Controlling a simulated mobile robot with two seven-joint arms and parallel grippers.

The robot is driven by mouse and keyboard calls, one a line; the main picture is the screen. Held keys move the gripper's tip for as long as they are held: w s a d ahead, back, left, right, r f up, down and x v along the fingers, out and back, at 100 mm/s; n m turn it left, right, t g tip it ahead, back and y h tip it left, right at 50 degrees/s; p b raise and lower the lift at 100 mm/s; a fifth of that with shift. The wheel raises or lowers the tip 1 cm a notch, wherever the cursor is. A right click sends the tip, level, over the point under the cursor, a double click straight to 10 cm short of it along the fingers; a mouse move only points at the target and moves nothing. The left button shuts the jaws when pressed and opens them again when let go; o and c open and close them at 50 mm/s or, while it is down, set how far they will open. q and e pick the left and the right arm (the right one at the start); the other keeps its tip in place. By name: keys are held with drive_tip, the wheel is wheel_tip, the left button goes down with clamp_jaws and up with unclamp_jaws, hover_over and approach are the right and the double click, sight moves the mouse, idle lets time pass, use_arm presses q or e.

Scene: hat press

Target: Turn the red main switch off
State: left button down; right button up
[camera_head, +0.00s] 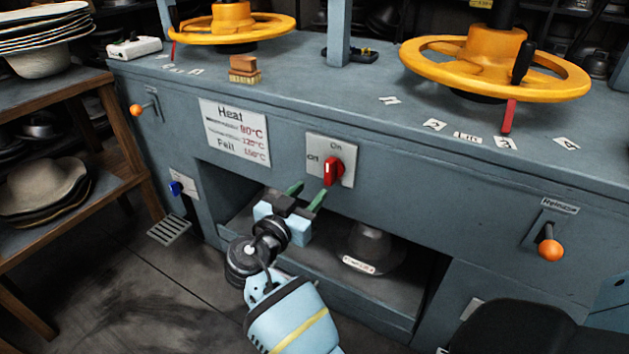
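The red main switch (333,171) is a rotary knob on a grey plate (344,148) on the front of the blue-grey press cabinet. The plate reads "On" above the knob and "Off" to its left. The knob stands roughly upright, its upper end toward "On". My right gripper (307,193) reaches up from below. Its two green fingers are apart with nothing between them. It is just below and left of the knob, and the right finger looks very near it; whether they touch cannot be told. My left gripper is not in view.
A heat label (235,132) is left of the switch plate. Below is an open recess holding a grey hat form (370,247). An orange-knobbed release lever (550,249) is at right, a blue switch (176,188) at left. Yellow handwheels (496,66) stand on top.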

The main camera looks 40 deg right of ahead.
sight(327, 173)
drive_tip(key=shift+x, duration=3.9)
clamp_jaws()
